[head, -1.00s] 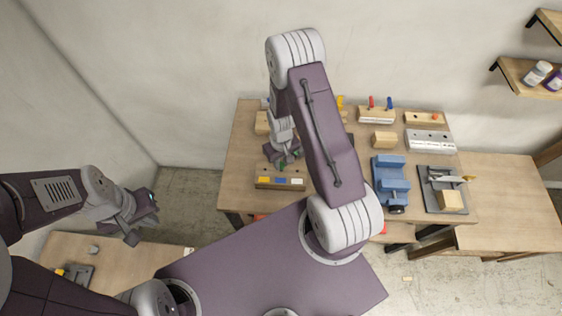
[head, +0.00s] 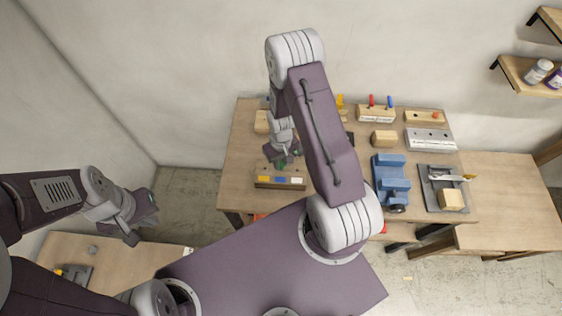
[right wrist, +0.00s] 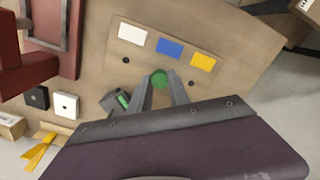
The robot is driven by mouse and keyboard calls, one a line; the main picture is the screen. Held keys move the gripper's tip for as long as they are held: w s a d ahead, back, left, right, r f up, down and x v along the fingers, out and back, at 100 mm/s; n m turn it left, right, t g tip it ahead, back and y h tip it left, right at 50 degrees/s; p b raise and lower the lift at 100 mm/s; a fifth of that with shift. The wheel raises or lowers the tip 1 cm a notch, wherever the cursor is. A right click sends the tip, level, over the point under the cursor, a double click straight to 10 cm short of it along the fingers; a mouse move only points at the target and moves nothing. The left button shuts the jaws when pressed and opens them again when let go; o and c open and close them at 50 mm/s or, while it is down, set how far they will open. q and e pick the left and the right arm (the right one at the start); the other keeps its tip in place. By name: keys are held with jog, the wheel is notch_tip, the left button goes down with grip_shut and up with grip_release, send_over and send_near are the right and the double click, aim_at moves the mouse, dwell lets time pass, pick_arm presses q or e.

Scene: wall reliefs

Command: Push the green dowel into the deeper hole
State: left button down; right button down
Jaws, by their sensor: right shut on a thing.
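The green dowel (right wrist: 159,79) shows end-on in the right wrist view, and my right gripper (right wrist: 159,90) is shut on it. In the head view the dowel (head: 282,164) is a small green spot under my right gripper (head: 283,160), at the back edge of a wooden block (head: 272,187). The block carries yellow, blue and white labels. In the right wrist view two dark holes show in the block (right wrist: 145,56), one on either side of the dowel. Whether the dowel is inside a hole is hidden. My left gripper (head: 140,217) hangs away at the left; its jaws are unclear.
The workbench (head: 236,165) also bears a blue vise (head: 391,180), a grey plate with a wooden cube (head: 451,200), and several blocks along the back. A grey piece with a green part (right wrist: 120,101) lies close beside my right fingers. A side table stands at right.

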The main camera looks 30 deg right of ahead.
jog(key=shift+f+b, duration=0.7)
jog(key=shift+f, duration=0.25)
jog(key=c, duration=1.1)
grip_release()
jog(key=shift+c, duration=0.2)
notch_tip(320, 180, up, 9)
jog(key=shift+f+b, duration=0.1)
jog(key=shift+b, duration=0.75)
